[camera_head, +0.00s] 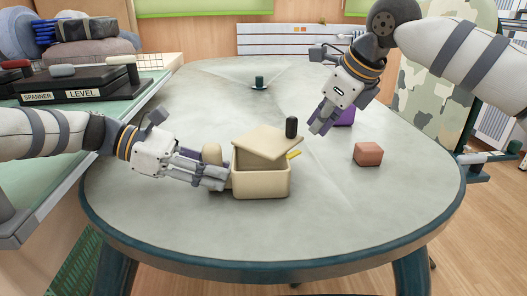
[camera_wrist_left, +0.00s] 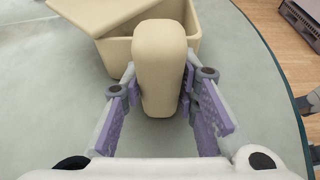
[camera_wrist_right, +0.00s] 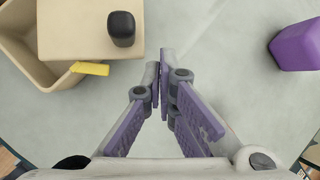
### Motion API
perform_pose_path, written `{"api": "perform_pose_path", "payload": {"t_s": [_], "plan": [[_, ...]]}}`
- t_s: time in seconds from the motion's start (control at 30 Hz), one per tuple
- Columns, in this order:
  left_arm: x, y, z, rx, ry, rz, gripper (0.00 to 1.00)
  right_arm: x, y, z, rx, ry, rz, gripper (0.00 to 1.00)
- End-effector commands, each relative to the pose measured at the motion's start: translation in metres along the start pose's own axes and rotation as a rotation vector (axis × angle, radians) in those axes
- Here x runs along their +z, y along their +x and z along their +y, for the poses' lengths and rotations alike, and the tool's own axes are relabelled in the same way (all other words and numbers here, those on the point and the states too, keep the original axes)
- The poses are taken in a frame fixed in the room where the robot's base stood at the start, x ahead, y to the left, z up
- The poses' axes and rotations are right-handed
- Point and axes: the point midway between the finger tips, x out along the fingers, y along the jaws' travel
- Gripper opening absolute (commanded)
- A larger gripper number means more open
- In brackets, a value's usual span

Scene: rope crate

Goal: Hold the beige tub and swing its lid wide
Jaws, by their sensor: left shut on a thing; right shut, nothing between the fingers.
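The beige tub (camera_head: 262,183) stands upright near the front middle of the table. Its beige lid (camera_head: 268,142) sits skewed across the top, leaving part of the inside uncovered; the right wrist view shows the gap left of the lid (camera_wrist_right: 70,35). A dark knob (camera_head: 291,127) stands on the lid. A small yellow tab (camera_wrist_right: 90,69) shows at the tub's edge. My left gripper (camera_head: 222,178) is shut on the tub's rounded beige handle (camera_wrist_left: 160,65), at its left side. My right gripper (camera_head: 318,125) is shut and empty, right of the knob and apart from it.
A purple block (camera_head: 345,117) lies behind my right gripper. A reddish-brown block (camera_head: 368,154) sits to the right. A small dark green object (camera_head: 259,83) stands at the back. The table (camera_head: 380,210) is clear at front right. Black cases (camera_head: 75,90) lie on the left-hand bench.

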Motion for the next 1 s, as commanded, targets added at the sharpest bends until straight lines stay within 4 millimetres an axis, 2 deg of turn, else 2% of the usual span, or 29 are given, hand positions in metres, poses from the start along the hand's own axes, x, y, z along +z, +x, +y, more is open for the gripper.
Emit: {"api": "perform_pose_path", "payload": {"t_s": [1.0], "plan": [[-0.003, 0.001, -0.001, -0.002, -0.002, 0.006, 0.0, -0.005, 0.006, -0.045, -0.001, 0.001, -0.001, 0.0]]}}
